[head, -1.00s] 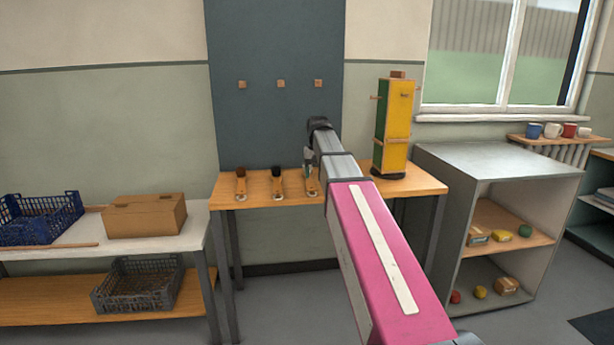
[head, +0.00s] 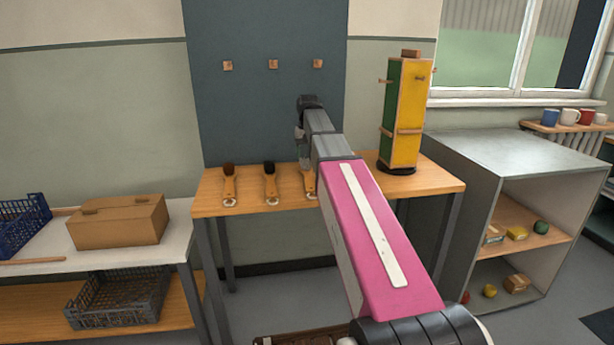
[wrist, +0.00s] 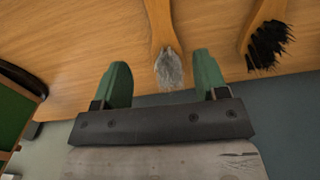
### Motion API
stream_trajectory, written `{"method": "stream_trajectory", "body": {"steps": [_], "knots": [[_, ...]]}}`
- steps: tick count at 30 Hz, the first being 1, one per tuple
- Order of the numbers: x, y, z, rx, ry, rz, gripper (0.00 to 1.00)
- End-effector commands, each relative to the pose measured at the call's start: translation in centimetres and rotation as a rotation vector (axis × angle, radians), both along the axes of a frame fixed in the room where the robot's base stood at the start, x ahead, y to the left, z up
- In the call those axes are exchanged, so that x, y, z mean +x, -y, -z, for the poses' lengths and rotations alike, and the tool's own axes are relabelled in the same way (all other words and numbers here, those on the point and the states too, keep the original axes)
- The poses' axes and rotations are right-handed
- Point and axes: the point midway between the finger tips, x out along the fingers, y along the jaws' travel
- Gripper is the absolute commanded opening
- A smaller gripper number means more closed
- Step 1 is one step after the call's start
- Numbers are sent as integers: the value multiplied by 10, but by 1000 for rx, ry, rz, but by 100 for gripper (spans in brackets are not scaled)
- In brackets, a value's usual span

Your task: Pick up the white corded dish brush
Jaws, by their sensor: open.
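The white dish brush lies on the wooden table (head: 250,200). In the head view its wooden handle (head: 310,184) shows beside my arm, which hides part of it. In the wrist view its pale grey-white bristles (wrist: 168,70) point toward my gripper (wrist: 162,62), and its handle runs out of the top of the picture. My gripper's two green fingers are apart, one on each side of the bristle head in the picture, with nothing held between them. I cannot tell how high the fingers are above the table.
A black-bristled brush (head: 270,182) and a brown-bristled brush (head: 229,184) lie to the left. A yellow and green pegged tower (head: 406,115) stands at the table's right. The blue-grey wall panel (head: 250,120) with three wooden pegs rises behind.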

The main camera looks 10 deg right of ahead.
Motion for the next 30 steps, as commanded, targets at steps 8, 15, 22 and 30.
{"method": "stream_trajectory", "body": {"steps": [8, 15, 22, 30], "knots": [[-1, 0, 33, 0, -1, 0, 66], [-2, -2, 52, 0, -1, 0, 66], [-3, -3, 81, 0, -2, 0, 66], [-2, -3, 84, 0, 0, 0, 66]]}}
